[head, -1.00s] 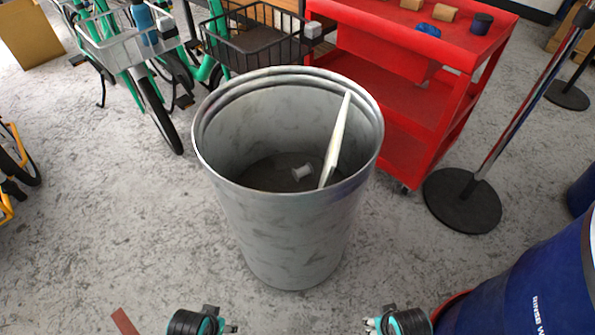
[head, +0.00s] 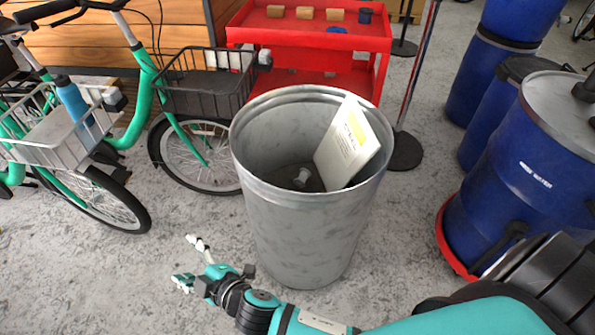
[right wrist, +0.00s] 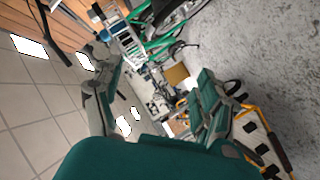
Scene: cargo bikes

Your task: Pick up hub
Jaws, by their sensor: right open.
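A white board with print and a yellow patch (head: 348,143) leans inside the bin at the right. My right gripper (head: 189,263) is open and empty, outside the bin at its lower left, with its fingers pointing left. In the right wrist view the fingers (right wrist: 155,70) are spread apart with nothing between them. The hub does not show there. My left gripper is out of view.
Green cargo bikes with a black front basket (head: 207,90) and a grey one (head: 60,140) stand at the left. A red cart (head: 310,30) is behind the bin. Blue barrels (head: 525,180) stand at the right. Floor is clear in front of the bikes.

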